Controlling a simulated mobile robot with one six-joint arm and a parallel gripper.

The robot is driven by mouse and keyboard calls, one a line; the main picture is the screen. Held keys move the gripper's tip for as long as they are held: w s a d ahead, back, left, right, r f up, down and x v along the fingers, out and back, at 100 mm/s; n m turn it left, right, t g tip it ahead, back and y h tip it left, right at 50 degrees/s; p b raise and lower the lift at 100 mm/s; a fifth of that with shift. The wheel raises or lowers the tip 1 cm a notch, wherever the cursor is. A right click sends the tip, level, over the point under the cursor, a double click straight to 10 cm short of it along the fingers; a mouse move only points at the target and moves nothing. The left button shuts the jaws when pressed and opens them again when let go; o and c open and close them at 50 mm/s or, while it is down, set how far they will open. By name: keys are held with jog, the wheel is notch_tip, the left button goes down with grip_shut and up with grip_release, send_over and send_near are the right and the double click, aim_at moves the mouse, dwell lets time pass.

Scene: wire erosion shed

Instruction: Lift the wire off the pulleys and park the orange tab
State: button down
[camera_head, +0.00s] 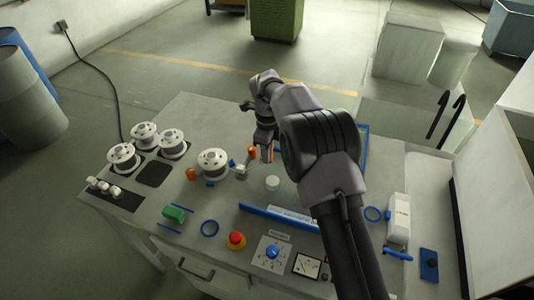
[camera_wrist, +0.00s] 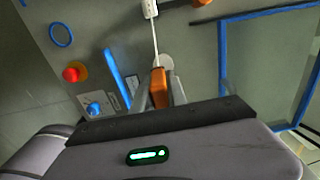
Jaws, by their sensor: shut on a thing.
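The orange tab (camera_wrist: 159,88) sits between the fingers of my gripper (camera_wrist: 162,96) in the wrist view, and the jaws are shut on it. A thin pale wire (camera_wrist: 155,42) runs from the tab to a small white block (camera_wrist: 150,8). In the head view, my gripper (camera_head: 267,150) is over the bench, right of the nearest white pulley (camera_head: 213,163). Three more white pulleys (camera_head: 174,144) stand in a cluster at the left. The wire's path around the pulleys is too fine to make out.
An orange post (camera_head: 252,153) and a white disc (camera_head: 272,183) are close to my gripper. A blue bar (camera_head: 280,217), red button (camera_head: 236,238) and blue knob (camera_head: 272,252) lie toward the bench front. A white bottle (camera_head: 398,218) is at the right.

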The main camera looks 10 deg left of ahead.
jog(key=s+a+b, duration=1)
jog(key=s+a, duration=0.5)
jog(key=s, duration=0.5)
jog(key=shift+s+a, duration=0.2)
jog(key=shift+a, duration=0.1)
